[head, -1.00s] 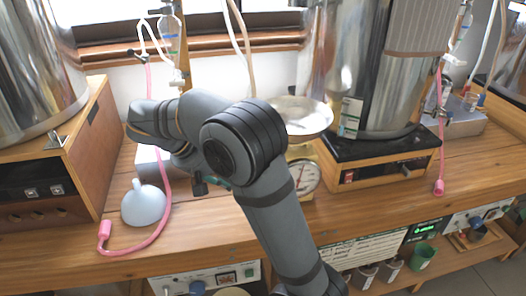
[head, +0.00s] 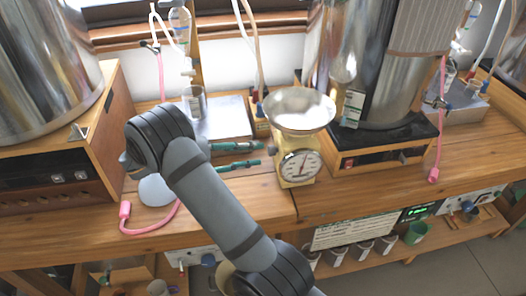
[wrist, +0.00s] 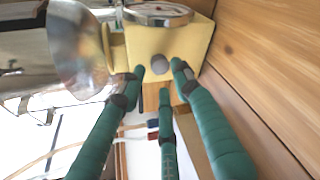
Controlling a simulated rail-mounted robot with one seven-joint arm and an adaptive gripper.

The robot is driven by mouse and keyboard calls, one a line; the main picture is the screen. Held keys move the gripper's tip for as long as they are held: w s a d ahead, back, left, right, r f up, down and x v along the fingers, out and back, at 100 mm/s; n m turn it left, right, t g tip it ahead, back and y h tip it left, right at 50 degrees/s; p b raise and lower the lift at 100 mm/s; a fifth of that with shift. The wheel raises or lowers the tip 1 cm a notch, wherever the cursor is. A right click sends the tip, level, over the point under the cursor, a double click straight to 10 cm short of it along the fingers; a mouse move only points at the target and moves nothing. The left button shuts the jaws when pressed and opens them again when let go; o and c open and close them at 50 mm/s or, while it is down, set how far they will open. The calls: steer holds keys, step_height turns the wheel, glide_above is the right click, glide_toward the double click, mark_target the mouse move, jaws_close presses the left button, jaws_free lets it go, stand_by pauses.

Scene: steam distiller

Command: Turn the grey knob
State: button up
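The grey knob (wrist: 159,64) is a small round dome on the cream-yellow body of a kitchen scale (wrist: 188,42) in the wrist view. My gripper (wrist: 158,82) has green fingers spread apart. Their tips lie on either side of the knob in the picture, with a third finger below; I cannot tell whether any touches it. In the head view my gripper (head: 260,154) points right, at the left side of the scale (head: 297,175). I cannot make out the knob there.
A shiny metal pan (head: 298,110) tops the scale. A large steel vessel (head: 375,70) stands behind right on a wooden-sided base (head: 385,157). The wooden bench (head: 255,198) is clear in front.

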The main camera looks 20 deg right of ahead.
mark_target(273, 150)
steer(key=shift+x, duration=2)
steer(key=shift+c, duration=0.3)
jaws_close()
